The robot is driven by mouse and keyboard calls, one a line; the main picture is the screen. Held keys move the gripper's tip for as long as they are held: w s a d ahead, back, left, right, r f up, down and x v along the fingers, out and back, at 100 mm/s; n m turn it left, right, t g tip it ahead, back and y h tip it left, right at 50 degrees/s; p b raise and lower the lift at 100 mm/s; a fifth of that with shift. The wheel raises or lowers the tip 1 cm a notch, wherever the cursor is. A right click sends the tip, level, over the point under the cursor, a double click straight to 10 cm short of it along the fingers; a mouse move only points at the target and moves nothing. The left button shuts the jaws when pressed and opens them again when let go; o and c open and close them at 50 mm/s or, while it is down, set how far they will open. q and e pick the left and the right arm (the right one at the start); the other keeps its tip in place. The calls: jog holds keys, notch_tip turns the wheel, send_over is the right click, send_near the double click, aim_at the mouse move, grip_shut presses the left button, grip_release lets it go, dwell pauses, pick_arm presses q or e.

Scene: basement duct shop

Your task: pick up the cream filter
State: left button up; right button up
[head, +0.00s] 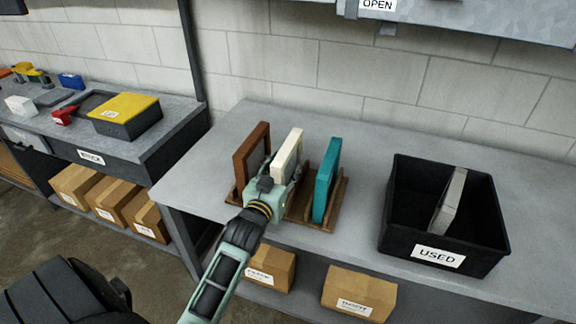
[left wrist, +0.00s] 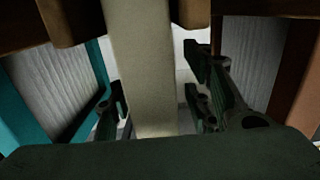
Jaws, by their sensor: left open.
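The cream filter (head: 287,152) stands upright in a wooden rack (head: 330,222) on the grey bench, between a brown-framed filter (head: 250,150) and a teal-framed filter (head: 326,180). My left gripper (head: 272,186) is at the front of the cream filter and hides its lower part. In the left wrist view, the cream filter (left wrist: 143,70) runs between the open fingers of my left gripper (left wrist: 163,100). A gap shows on its right side; contact on the left cannot be told. My right gripper is not in view.
A black bin (head: 440,255) labelled USED, holding a grey filter (head: 450,200), stands right of the rack. A side bench at left carries a yellow-topped box (head: 125,108). Cardboard boxes (head: 360,290) sit on the shelf below. Bare bench lies behind the rack.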

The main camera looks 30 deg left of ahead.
pick_arm(q)
jog(key=shift+x, duration=1.4)
jog(key=shift+d, duration=0.1)
grip_shut()
